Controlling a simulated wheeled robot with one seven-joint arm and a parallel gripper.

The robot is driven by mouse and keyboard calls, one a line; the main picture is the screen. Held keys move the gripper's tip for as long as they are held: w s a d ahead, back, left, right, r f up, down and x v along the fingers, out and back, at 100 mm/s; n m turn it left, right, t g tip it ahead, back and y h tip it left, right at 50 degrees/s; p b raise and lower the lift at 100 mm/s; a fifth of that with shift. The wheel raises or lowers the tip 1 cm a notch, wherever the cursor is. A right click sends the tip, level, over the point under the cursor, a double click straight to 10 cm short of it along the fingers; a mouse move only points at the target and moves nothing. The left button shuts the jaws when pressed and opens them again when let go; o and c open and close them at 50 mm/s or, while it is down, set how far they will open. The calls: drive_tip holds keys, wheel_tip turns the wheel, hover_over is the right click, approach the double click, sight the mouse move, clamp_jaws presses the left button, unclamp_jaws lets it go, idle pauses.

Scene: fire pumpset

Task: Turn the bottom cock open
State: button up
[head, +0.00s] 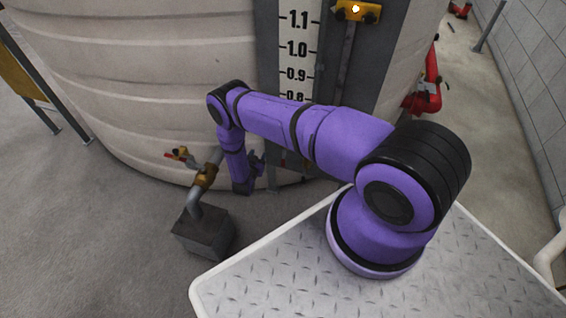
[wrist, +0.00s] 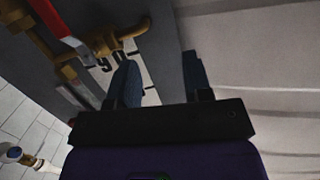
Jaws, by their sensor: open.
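In the wrist view a brass fitting with a curved handle (wrist: 122,40) sits by the dark gauge board and its white scale (wrist: 152,82); it looks like the bottom cock. The fitting lies beyond the left finger, apart or touching I cannot tell. In the head view my gripper (head: 256,163) is low in front of the tank, partly behind my arm, which hides the gauge's lower end.
The large pale tank (head: 150,70) fills the back. A brass valve with a red handle (head: 205,176) sits on a pipe above a grey block (head: 204,232), left of my gripper. An upper brass fitting (head: 357,11) tops the gauge. Red pipework (head: 430,88) stands at right.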

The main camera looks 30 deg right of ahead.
drive_tip(key=h, duration=0.2)
approach(283, 162)
drive_tip(key=x, duration=1)
drive_tip(key=shift+w+d+f, duration=0.15)
drive_tip(key=shift+w+f, duration=0.05)
clamp_jaws()
